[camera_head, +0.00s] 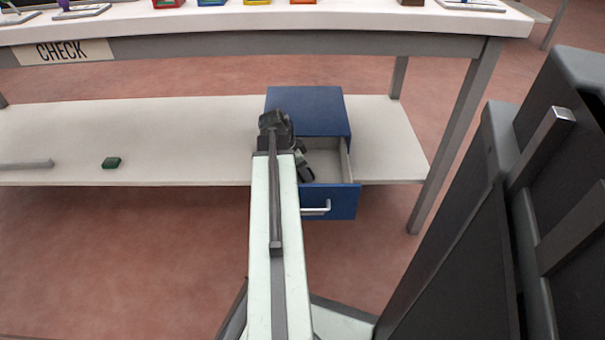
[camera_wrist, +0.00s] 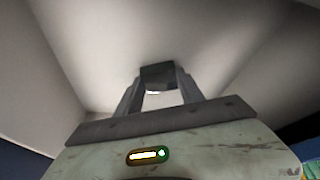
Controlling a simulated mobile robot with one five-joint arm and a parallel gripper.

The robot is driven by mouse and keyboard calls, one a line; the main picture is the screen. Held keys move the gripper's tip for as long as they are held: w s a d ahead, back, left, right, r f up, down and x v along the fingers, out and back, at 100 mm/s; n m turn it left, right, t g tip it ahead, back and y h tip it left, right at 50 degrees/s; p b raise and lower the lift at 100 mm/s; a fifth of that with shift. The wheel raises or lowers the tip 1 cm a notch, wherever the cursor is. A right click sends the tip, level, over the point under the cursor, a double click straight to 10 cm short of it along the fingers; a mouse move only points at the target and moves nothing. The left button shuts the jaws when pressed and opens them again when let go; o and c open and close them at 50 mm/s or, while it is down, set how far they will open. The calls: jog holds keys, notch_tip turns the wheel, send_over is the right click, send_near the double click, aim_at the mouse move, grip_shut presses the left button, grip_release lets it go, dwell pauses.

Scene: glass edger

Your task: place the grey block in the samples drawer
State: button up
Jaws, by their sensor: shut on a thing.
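The samples drawer (camera_head: 343,203) is a blue-fronted drawer with a pale inside, pulled open from a blue cabinet (camera_head: 308,108) on the lower shelf. My gripper (camera_head: 306,175) reaches down into the open drawer, partly hidden by my arm in the head view. In the wrist view my gripper (camera_wrist: 158,82) is shut on the grey block (camera_wrist: 157,72), which looks dark between the fingertips. Pale drawer surfaces surround it there. I cannot tell whether the block touches the drawer floor. The block does not show clearly in the head view.
A small green block (camera_head: 111,163) and a grey bar (camera_head: 26,164) lie on the shelf (camera_head: 180,130) to the left. The workbench top (camera_head: 230,22) with coloured bins overhangs the shelf. A table leg (camera_head: 455,140) and dark equipment (camera_head: 450,240) stand at the right.

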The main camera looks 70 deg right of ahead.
jog(key=shift+f, duration=0.2)
jog(key=o, duration=1.5)
jog(key=shift+r, duration=0.1)
jog(key=shift+c, duration=0.2)
jog(key=shift+w+r+p, duration=0.1)
jog(key=shift+r+p, duration=0.35)
jog(key=shift+r, duration=0.1)
jog(key=p+v, duration=1)
jog(key=v, duration=0.1)
jog(key=shift+a, duration=0.2)
jog(key=shift+w, duration=0.1)
